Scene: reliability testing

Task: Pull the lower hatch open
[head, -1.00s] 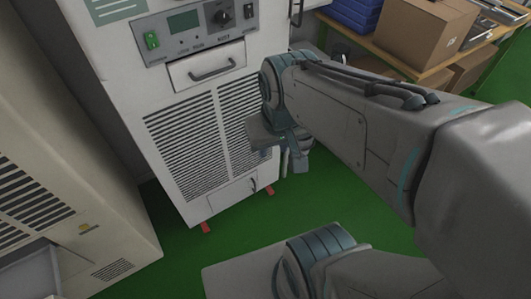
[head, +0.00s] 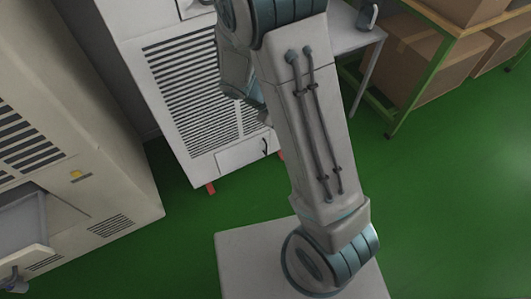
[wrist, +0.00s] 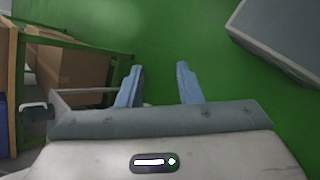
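The lower hatch (head: 243,152) is a small pale panel at the foot of the white cabinet (head: 135,50), below the louvred grille. It looks closed, with a dark handle (head: 265,147) at its right end. My arm passes in front of the cabinet's right side, close to the hatch in the picture. My gripper's fingers are hidden behind the arm in the head view. In the wrist view my gripper (wrist: 160,84) has its two blue fingers apart, with only green floor between them. The hatch does not show in the wrist view.
A cream machine (head: 90,165) with an opening stands at the left. A small white table (head: 355,40) with a mug (head: 367,15) is right of the cabinet. A green-framed shelf (head: 415,80) holds cardboard boxes (head: 415,55). Green floor is clear at the right.

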